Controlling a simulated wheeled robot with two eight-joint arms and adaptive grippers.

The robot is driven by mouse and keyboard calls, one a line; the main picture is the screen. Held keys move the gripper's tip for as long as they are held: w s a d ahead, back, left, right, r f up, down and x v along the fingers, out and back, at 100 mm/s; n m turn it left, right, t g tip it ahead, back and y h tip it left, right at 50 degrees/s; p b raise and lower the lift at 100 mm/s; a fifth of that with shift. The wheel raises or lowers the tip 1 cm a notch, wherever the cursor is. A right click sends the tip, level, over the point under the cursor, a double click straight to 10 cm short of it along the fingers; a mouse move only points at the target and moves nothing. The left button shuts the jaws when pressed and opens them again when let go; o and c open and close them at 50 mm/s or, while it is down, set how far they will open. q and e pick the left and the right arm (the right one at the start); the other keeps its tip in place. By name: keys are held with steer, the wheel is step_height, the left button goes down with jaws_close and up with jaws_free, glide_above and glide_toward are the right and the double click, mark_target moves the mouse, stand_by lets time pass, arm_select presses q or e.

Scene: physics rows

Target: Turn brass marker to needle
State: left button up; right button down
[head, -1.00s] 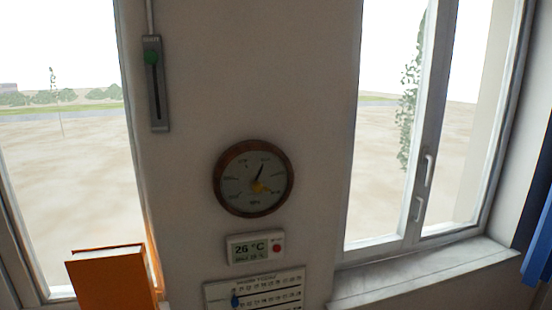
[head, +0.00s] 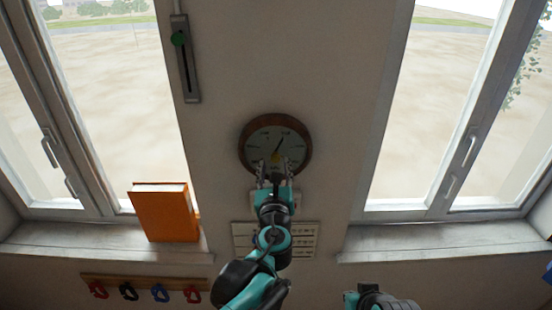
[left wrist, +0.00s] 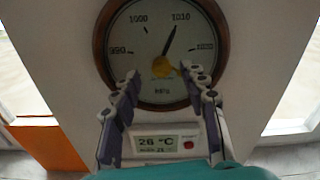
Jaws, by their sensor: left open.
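The round dial (head: 246,150) has a dark wooden rim and hangs on the wall between two windows. In the left wrist view its face (left wrist: 130,45) shows a black needle (left wrist: 170,38) pointing up and right, near 1010. The brass marker (left wrist: 163,68) sits at the dial's middle, its tip seemingly to the lower right; its exact angle is hard to tell. My left gripper (head: 275,171) is open in front of the dial's lower part. In the left wrist view its fingertips (left wrist: 160,76) stand apart on either side of the marker; contact cannot be told.
A thermometer display (left wrist: 155,143) is just below the dial, behind my gripper. A calendar (head: 304,240) hangs lower. An orange book (head: 165,212) stands on the left sill. Several coloured clips hang from a wooden rack (head: 145,283).

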mark_target(275, 159)
arm_select(q)
steer(key=w, duration=0.2)
steer(key=shift+w+d, duration=0.25)
steer(key=shift+w, duration=0.05)
steer(key=shift+w+a, duration=0.15)
steer(key=shift+w, duration=0.2)
jaws_close()
